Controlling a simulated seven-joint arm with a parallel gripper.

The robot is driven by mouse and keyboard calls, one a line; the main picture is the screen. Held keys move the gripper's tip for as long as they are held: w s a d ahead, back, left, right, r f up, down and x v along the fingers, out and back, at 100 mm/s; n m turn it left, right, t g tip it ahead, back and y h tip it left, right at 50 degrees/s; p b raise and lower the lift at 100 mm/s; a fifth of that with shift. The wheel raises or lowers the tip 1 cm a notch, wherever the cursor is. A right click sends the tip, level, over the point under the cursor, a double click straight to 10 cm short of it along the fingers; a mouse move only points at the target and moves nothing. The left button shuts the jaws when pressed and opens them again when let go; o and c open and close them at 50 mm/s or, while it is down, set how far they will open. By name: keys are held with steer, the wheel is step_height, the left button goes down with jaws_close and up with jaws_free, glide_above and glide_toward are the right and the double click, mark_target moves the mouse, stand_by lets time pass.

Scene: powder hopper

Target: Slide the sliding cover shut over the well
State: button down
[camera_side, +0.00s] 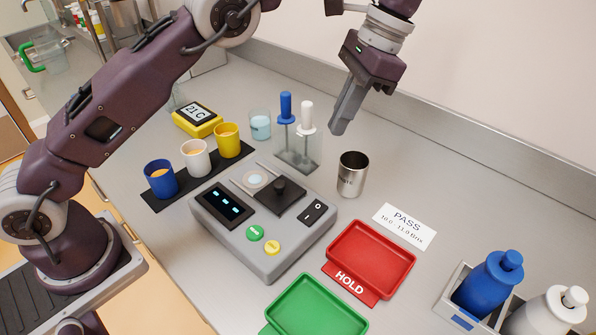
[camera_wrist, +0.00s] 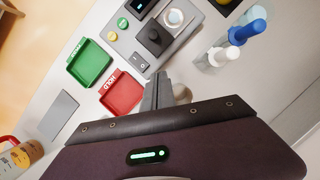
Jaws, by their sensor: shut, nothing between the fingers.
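The grey device (camera_side: 265,225) stands on the counter, with a round light well (camera_side: 255,179) on its top. The dark sliding cover (camera_side: 283,196) with a black knob sits beside the well, toward the lower right in the side view, and the well is uncovered. In the wrist view the cover (camera_wrist: 153,40) and the open well (camera_wrist: 174,19) also show. My gripper (camera_side: 338,128) is shut and empty. It hangs above the counter, up and to the right of the device and clear of the cover. Its fingers also show in the wrist view (camera_wrist: 157,88).
A steel cup (camera_side: 352,174) stands below my gripper. A holder with blue and white droppers (camera_side: 296,150) is behind the device. Blue, white and yellow cups (camera_side: 194,158) stand at left. The red HOLD tray (camera_side: 370,259) and green tray (camera_side: 315,310) lie in front.

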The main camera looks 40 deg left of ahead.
steer(key=f, duration=0.2)
glide_toward(289, 191)
step_height(289, 191, down, 5)
steer(key=w+d, duration=0.2)
steer(key=s+a, duration=0.2)
steer(key=shift+s+a, duration=0.2)
steer(key=shift+s, duration=0.2)
steer(key=shift+s+a, duration=0.2)
steer(key=shift+s, duration=0.1)
steer(key=a, duration=0.8)
